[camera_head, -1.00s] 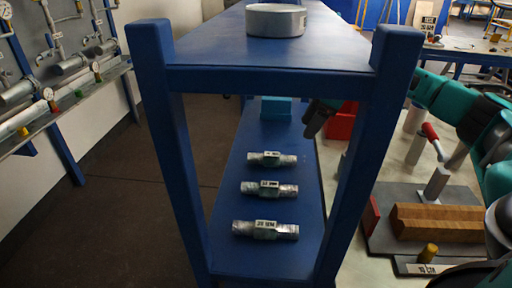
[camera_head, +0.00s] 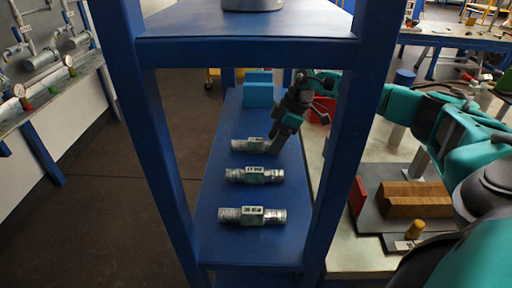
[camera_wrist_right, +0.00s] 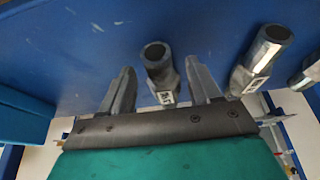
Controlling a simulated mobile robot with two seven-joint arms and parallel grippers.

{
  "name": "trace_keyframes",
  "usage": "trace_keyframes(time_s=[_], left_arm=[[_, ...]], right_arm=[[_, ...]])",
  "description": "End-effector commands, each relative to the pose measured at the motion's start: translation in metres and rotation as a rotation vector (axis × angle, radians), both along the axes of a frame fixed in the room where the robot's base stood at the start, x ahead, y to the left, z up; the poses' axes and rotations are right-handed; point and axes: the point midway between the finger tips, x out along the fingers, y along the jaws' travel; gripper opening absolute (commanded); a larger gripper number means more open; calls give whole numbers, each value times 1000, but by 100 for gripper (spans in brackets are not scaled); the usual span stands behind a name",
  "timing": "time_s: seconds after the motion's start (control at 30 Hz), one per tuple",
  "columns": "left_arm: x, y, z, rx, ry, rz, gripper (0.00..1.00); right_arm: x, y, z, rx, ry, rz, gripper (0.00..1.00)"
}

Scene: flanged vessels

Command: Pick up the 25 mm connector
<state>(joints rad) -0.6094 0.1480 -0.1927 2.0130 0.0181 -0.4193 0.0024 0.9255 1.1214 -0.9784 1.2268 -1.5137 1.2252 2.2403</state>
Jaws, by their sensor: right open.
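Three grey metal connectors with white labels lie in a row on the blue lower shelf: the far one (camera_head: 250,145), the middle one (camera_head: 254,175) and the near one (camera_head: 242,216). The labels are too small to read surely, so I cannot tell which is 25 mm. My right gripper (camera_head: 278,146) is open at the right end of the far connector. In the right wrist view its fingers (camera_wrist_right: 160,72) lie on either side of the far connector's open end, with no clear contact. The other two connectors lie to the right there. My left gripper is out of view.
A teal box (camera_head: 258,92) stands behind the connectors, and a red bin (camera_head: 320,110) is to its right. The blue rack's front posts (camera_head: 345,140) and upper shelf (camera_head: 250,24) frame the space. A workbench with a wooden block (camera_head: 415,200) is at right.

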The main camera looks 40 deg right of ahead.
Motion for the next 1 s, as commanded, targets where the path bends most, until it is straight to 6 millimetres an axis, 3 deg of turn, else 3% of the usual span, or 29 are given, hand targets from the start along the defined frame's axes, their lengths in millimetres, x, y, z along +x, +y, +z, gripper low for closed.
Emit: trace_keyframes(time_s=[0.1, 0.33, 1.0], left_arm=[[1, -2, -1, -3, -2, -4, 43], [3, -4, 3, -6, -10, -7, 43], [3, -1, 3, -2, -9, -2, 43]], right_arm=[[4, 5, -13, 1, 0, 1, 62], [4, 5, -14, 0, -2, 1, 61], [4, 5, -14, 1, -1, 1, 0]])
